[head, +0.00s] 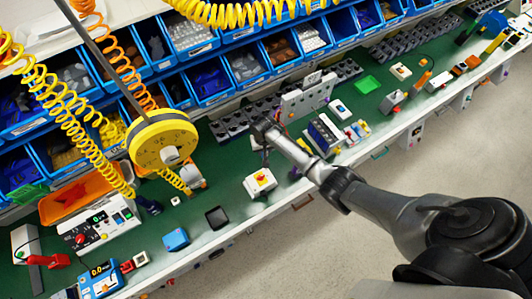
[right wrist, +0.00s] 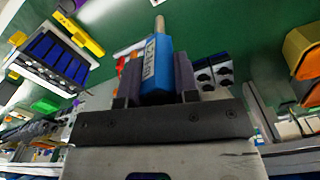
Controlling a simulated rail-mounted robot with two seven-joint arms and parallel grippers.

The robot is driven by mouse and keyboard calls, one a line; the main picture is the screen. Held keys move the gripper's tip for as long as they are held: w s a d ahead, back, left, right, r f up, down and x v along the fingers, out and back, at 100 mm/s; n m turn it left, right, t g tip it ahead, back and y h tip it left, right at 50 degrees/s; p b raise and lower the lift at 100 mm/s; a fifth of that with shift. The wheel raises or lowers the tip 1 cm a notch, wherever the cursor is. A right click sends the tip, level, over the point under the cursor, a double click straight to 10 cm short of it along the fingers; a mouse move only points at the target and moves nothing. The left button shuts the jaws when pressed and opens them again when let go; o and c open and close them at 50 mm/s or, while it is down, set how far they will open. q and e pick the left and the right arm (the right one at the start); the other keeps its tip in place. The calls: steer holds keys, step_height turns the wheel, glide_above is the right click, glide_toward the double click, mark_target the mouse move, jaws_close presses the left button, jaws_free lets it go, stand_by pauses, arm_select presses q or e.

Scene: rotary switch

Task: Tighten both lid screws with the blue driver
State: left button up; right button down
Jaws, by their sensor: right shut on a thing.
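My right gripper (head: 263,135) reaches in from the right, above the green bench in the head view. In the right wrist view my right gripper (right wrist: 155,78) is shut on the blue driver (right wrist: 156,66), with its pale shaft pointing away from the jaws. The driver is too small to make out in the head view. A white switch box (head: 260,187) with a yellow and red knob stands on the bench, below and apart from the gripper. Its lid screws are too small to make out. My left gripper is not in view.
A white panel with holes (head: 307,99) and a rack of blue parts (head: 325,132) stand right of the gripper. A yellow reel (head: 150,145) hangs at left. Blue bins (head: 208,82) line the back.

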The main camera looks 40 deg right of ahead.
steer(key=shift+s+n, duration=0.45)
steer(key=shift+n, duration=0.25)
steer(key=shift+d, duration=0.1)
